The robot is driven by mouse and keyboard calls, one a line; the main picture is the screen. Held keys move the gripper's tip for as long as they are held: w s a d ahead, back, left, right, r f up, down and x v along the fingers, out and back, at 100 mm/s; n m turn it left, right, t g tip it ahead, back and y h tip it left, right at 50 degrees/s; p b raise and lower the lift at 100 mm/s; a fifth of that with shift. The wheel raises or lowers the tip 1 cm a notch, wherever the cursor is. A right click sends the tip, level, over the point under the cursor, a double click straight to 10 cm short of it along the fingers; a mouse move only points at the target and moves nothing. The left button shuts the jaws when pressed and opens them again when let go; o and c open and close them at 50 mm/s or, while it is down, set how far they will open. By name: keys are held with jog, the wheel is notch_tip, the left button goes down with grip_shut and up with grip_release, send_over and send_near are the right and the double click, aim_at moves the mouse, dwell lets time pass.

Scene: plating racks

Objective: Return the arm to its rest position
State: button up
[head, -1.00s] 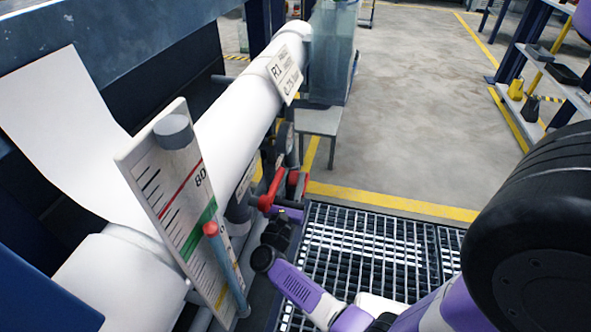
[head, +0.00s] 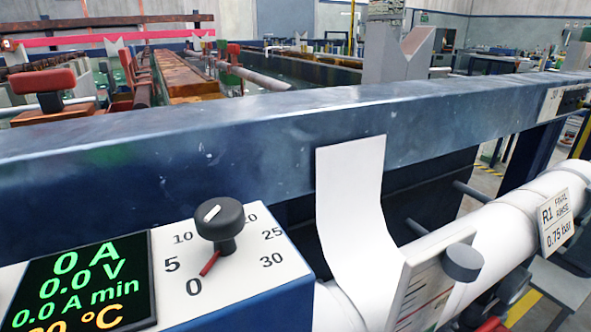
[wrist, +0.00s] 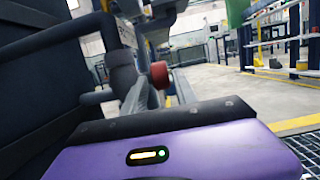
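My gripper shows only in the wrist view, where its purple housing (wrist: 190,152) with a black front edge and a small lit indicator fills the bottom. I cannot make out its fingers clearly, nor whether they are open. A red round knob or handle end (wrist: 160,75) shows just beyond the housing, beside dark pipework (wrist: 122,72). No contact between gripper and knob is visible. My arm and gripper are outside the head view.
The head view shows a blue rail (head: 250,120), a control panel with a black dial (head: 220,220) and a green readout (head: 80,275), and a white pipe (head: 480,245) tagged R1. Open floor (wrist: 225,100) lies right of the pipework in the wrist view.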

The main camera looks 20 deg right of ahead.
jog(key=s+a+r+n+t+y, duration=0.25)
jog(key=a+n+t+y, duration=0.25)
jog(key=a+n+t, duration=0.55)
jog(key=s+a+r+n+t+y, duration=0.25)
jog(key=a+n+t+y, duration=0.25)
jog(key=a+n, duration=1)
jog(key=s+a+r+n+g+y, duration=0.1)
jog(key=s+a+r+n+y, duration=0.4)
jog(key=n, duration=0.9)
jog(key=s+a+r+n+g+y, duration=0.2)
jog(key=s+a+n+y, duration=0.35)
jog(key=n, duration=0.85)
notch_tip(320, 180, up, 32)
jog(key=s+d+p, duration=0.1)
jog(key=p, duration=3.1)
jog(key=shift+d+f+m+t+y, duration=0.1)
jog(key=shift+f+m+t+y, duration=0.05)
jog(key=shift+m+t+y, duration=0.1)
